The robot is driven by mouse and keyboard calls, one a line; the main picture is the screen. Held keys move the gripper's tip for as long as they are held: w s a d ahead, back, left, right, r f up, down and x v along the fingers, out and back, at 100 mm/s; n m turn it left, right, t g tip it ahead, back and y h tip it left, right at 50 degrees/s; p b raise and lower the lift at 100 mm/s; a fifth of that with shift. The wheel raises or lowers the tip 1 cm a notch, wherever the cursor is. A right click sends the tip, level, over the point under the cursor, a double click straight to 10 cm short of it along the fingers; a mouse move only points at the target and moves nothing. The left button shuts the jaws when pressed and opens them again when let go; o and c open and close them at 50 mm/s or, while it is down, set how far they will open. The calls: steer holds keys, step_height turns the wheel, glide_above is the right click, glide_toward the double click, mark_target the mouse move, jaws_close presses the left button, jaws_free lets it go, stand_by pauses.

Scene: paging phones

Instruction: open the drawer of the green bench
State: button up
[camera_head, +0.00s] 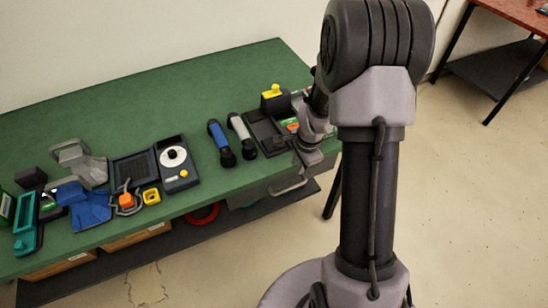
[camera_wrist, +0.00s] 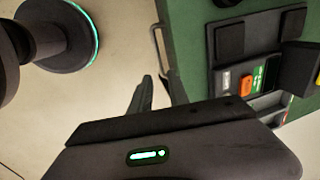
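The green bench (camera_head: 150,95) stands along the wall. Its grey drawer (camera_head: 262,193) hangs under the top near the right end and looks shut. A pale bar handle (camera_head: 290,187) is on the drawer front. In the wrist view the handle (camera_wrist: 154,36) runs beside the green bench edge. My gripper (camera_head: 306,166) is just above and right of the handle in the head view. In the wrist view my gripper (camera_wrist: 160,78) has its fingers apart, with the handle's near end around the gap between them. I cannot tell whether they touch it.
Tools and devices crowd the front of the bench top, with a black tray (camera_head: 262,132) and a yellow-topped box (camera_head: 275,98) near my arm. A dark lower shelf (camera_head: 225,222) holds a red ring (camera_head: 203,215). The floor (camera_head: 470,190) at right is clear.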

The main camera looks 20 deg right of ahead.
mark_target(292, 187)
steer(key=w+f+b, duration=0.1)
steer(key=f+b, duration=0.1)
steer(key=f, duration=0.3)
steer(key=f+b, duration=0.2)
steer(key=f, duration=0.4)
steer(key=w+f+b, duration=0.1)
steer(key=f+b, duration=0.2)
steer(key=f, duration=0.2)
steer(key=shift+w+f, duration=0.15)
steer(key=shift+w, duration=0.15)
steer(key=shift+c, duration=0.4)
jaws_close()
